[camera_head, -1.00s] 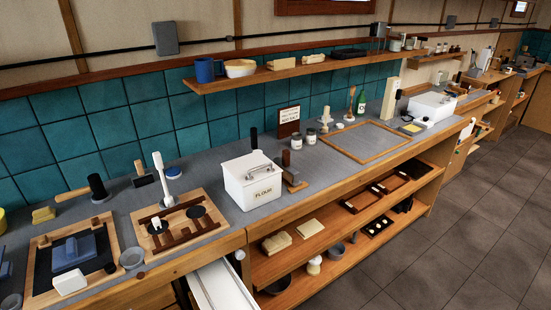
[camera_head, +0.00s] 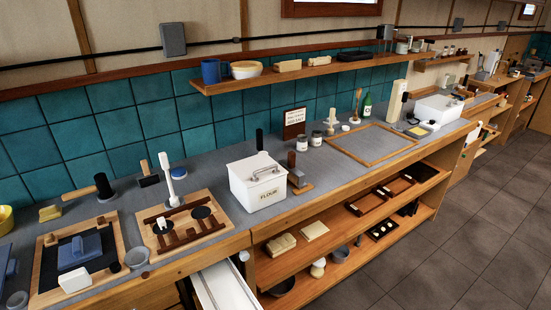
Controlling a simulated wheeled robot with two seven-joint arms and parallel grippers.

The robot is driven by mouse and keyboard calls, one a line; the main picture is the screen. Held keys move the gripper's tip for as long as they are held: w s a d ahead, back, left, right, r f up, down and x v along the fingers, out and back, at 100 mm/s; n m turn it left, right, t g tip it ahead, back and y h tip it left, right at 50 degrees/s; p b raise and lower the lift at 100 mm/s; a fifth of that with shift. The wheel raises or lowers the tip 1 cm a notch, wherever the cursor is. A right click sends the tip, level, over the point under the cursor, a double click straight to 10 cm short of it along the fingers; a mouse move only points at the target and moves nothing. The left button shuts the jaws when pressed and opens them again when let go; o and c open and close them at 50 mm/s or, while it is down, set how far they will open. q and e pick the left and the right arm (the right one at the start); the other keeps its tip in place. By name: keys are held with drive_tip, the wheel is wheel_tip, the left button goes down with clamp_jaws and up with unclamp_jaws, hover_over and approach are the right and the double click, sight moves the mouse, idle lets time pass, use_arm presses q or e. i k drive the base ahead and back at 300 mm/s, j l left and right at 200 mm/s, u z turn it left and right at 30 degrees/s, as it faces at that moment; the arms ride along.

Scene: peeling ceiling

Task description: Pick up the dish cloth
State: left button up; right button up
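No item is plainly recognisable as the dish cloth at this distance. Two flat beige pieces that look like folded cloths lie on the shelf under the counter, a left one (camera_head: 281,243) and a right one (camera_head: 314,230). A blue folded-looking item (camera_head: 80,250) lies on a dark board at the left end of the counter; I cannot tell whether it is cloth. Neither of my grippers is in view.
A white flour box (camera_head: 257,182) stands on the grey counter near a wooden board with burners (camera_head: 181,224). A white drawer (camera_head: 226,288) stands open below the counter. The tiled floor (camera_head: 450,235) at the right is clear.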

sight(80, 250)
drive_tip(key=u, duration=1.45)
drive_tip(key=k+l, duration=0.1)
drive_tip(key=l, duration=0.3)
drive_tip(key=k+l, duration=0.15)
drive_tip(key=l, duration=0.25)
drive_tip(key=z, duration=0.05)
